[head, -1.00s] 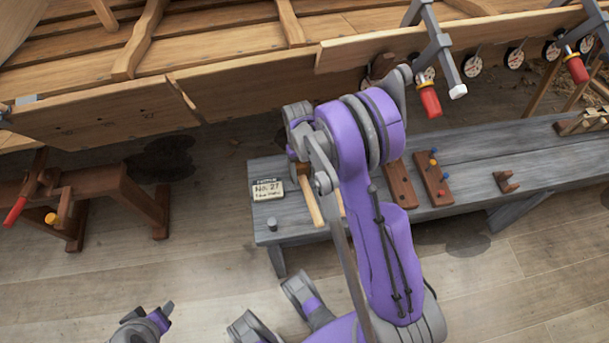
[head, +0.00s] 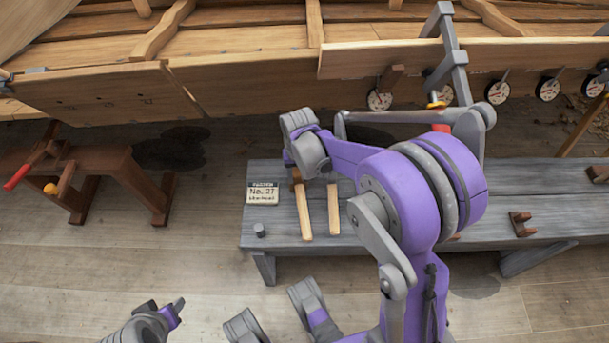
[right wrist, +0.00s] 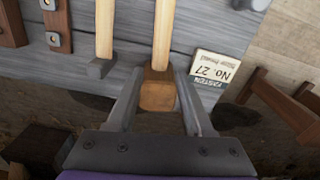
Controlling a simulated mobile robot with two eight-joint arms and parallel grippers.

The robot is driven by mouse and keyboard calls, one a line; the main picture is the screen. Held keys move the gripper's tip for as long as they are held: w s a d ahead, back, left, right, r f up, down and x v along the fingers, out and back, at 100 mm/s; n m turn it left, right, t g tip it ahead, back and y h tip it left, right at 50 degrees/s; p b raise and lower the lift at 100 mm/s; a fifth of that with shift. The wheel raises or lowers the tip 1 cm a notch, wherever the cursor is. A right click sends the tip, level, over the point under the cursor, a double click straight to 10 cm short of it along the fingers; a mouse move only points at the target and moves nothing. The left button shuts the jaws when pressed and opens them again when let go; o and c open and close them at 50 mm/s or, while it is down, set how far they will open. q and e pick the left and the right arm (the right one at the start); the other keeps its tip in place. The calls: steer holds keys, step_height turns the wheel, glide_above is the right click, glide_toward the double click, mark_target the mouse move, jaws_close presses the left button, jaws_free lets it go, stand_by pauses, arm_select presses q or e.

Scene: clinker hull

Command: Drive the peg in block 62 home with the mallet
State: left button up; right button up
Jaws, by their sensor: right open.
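The wooden mallet lies on the grey bench, its pale handle (head: 305,215) toward the front edge. In the right wrist view its brown head (right wrist: 157,92) lies between the two spread fingers of my open right gripper (right wrist: 158,105); I cannot tell whether they touch it. In the head view my right arm hides most of the mallet head. My left gripper (head: 158,318) is low at the left, away from the bench; its jaw state is unclear. A reddish-brown block (right wrist: 57,24) shows in the right wrist view.
A grey-headed tool (head: 333,208) lies beside the mallet. A sign "No. 27" (head: 262,193) and small grey cylinder (head: 260,230) are at the bench's left end. The planked hull (head: 240,92) rises behind; a trestle (head: 110,170) stands left.

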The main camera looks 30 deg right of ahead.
mark_target(300, 189)
steer(key=shift+f+b, duration=0.35)
steer(key=shift+f, duration=0.3)
step_height(300, 189, down, 8)
steer(key=b, duration=0.5)
steer(key=shift+r, duration=0.2)
jaws_close()
stand_by(0.9)
steer(key=shift+r, duration=0.3)
steer(key=shift+r+p, duration=0.35)
steer(key=shift+p, duration=0.1)
